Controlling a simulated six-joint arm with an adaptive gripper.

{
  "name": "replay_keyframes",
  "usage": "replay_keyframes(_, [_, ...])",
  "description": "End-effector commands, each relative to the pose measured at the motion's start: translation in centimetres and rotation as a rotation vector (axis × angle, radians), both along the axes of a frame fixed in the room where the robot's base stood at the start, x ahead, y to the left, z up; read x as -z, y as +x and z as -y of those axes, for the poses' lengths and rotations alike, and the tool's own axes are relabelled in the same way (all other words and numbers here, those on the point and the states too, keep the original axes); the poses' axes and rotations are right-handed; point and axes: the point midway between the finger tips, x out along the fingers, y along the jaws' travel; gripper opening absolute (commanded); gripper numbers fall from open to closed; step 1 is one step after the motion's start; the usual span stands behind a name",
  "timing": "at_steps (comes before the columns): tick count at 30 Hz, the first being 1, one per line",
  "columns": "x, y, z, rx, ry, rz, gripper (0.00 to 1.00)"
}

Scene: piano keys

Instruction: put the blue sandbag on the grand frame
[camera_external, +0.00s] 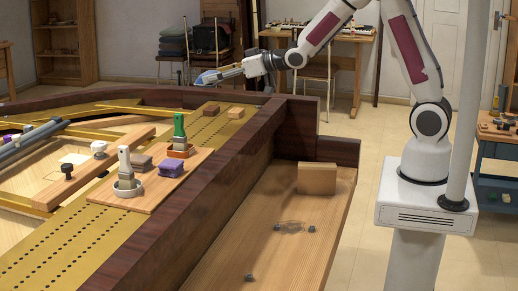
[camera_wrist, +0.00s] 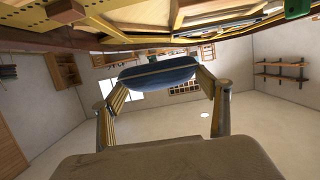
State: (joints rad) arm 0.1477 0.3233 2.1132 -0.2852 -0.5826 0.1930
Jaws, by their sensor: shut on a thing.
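The blue sandbag (camera_wrist: 158,74) is pinched between the two fingers of my gripper (camera_wrist: 165,88) in the wrist view. It is a rounded dark blue bag with a pale band along it. In the external view the sandbag (camera_external: 208,77) shows at the end of my gripper (camera_external: 218,75), held in the air above the far part of the piano. The grand frame (camera_external: 60,245) is the gold-coloured frame with rows of dark holes, inside the dark wooden rim. The bag appears apart from it.
A wooden board (camera_external: 150,190) on the frame carries a green-handled tool (camera_external: 179,128), a pale-handled tool in a cup (camera_external: 125,165), a purple block (camera_external: 171,168) and a grey block (camera_external: 141,162). Two small blocks (camera_external: 236,112) lie farther back. The dark rim (camera_external: 215,170) stands up along the right.

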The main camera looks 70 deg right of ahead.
Motion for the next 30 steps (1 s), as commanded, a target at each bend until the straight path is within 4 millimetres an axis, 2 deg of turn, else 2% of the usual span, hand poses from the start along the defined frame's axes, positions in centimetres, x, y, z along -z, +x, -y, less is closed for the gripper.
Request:
replay_keyframes(5, [0.5, -0.2, 2.6, 0.016, 0.000, 0.003, 0.38])
replay_keyframes(9, [2.5, -0.2, 2.4, 0.013, 0.001, -0.001, 0.38])
replay_keyframes(16, [4.8, -0.2, 2.4, 0.013, 0.001, 0.001, 0.38])
replay_keyframes(21, [5.4, -0.2, 2.4, 0.013, 0.000, 0.003, 0.38])
replay_keyframes(30, [5.5, -0.2, 2.4, 0.012, -0.001, 0.004, 0.38])
